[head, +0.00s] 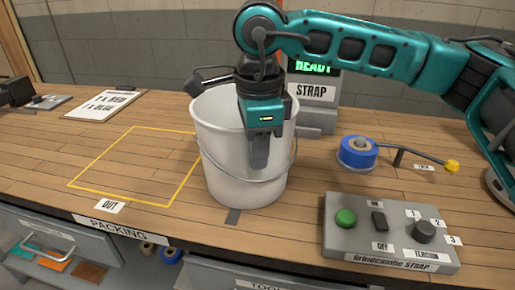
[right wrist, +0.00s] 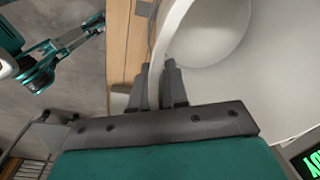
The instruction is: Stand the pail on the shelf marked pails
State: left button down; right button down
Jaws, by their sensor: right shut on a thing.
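A white pail (head: 240,165) with a thin wire handle stands upright near the front middle of the wooden bench, as far as I can tell touching it. My right gripper (head: 260,150) reaches down from above and is shut on the pail's near rim. In the right wrist view the white rim (right wrist: 170,45) passes between the two fingers (right wrist: 160,85), with the pail's inside to the right. My left gripper cannot be made out; teal arm parts of mine show at the wrist view's upper left. No shelf marked pails shows.
A yellow outlined square (head: 85,173) marked OUT lies empty left of the pail. A strapping machine (head: 318,115) stands behind it. A blue reel (head: 357,152) and a control box (head: 390,235) are to the right. A clipboard (head: 103,104) lies at the back left.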

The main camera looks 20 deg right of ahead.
jog(key=shift+f, duration=0.1)
jog(key=c, duration=1.1)
grip_release()
